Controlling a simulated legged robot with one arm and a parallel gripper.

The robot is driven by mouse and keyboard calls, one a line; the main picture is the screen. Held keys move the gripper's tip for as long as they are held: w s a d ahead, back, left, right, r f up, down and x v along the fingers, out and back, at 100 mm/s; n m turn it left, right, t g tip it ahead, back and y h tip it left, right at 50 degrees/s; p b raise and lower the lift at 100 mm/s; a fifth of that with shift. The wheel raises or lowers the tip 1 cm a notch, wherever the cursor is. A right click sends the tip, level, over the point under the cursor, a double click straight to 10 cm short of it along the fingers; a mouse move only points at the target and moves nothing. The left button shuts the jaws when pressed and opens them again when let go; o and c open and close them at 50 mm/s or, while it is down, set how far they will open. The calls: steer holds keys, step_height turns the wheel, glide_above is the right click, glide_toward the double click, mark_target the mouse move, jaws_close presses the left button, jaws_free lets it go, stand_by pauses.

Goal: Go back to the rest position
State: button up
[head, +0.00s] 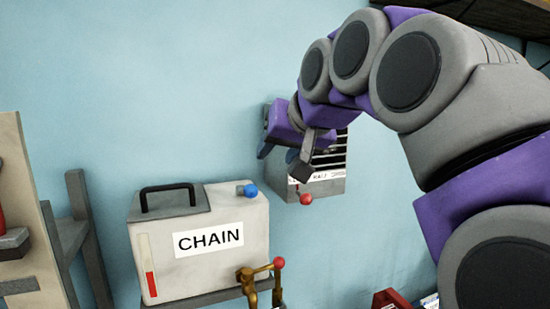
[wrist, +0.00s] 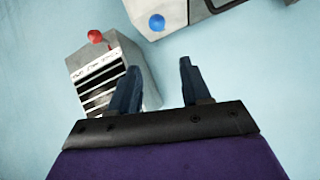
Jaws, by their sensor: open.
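My gripper (head: 283,157) is raised in front of the blue wall in the head view, at the end of my purple and grey arm. In the wrist view my gripper (wrist: 158,80) shows two dark fingers spread apart with nothing between them. In the head view it overlaps a grey slatted box (head: 325,187) on the wall, which has a red knob (head: 306,199) below. The slatted box also shows in the wrist view (wrist: 146,88), behind the left finger. I cannot tell how far the fingers are from it.
A pale container labelled CHAIN (head: 200,240) stands left of my gripper, with a blue cap (head: 250,191) and black handle. A brass tap with a red knob (head: 279,262) is in front of it. A grey frame (head: 75,235) stands at left. Blue wall is bare at upper left.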

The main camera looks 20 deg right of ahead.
steer(key=shift+f, duration=0.1)
stand_by(0.3)
steer(key=s+a+f+n+g+b, duration=0.1)
steer(key=s+a+f+g+b, duration=0.2)
steer(key=f, duration=0.9)
steer(key=s+a+f+g+b, duration=0.1)
steer(key=s+f+b, duration=0.35)
steer(key=f, duration=0.75)
steer(key=s+a+f+n+g+b, duration=0.1)
steer(key=s+a+f+g+b, duration=0.2)
steer(key=f, duration=0.9)
steer(key=s+f+g+b, duration=0.2)
steer(key=s+f+b, duration=0.3)
steer(key=s+f, duration=0.4)
steer(key=s+f+g+h+b, duration=0.1)
steer(key=s+f+g+b, duration=0.2)
steer(key=s+f, duration=0.7)
step_height(320, 180, down, 8)
steer(key=shift+d+f+n+b, duration=0.15)
steer(key=shift+d+n+b, duration=0.2)
steer(key=shift+b, duration=0.7)
steer(key=shift+s, duration=0.1)
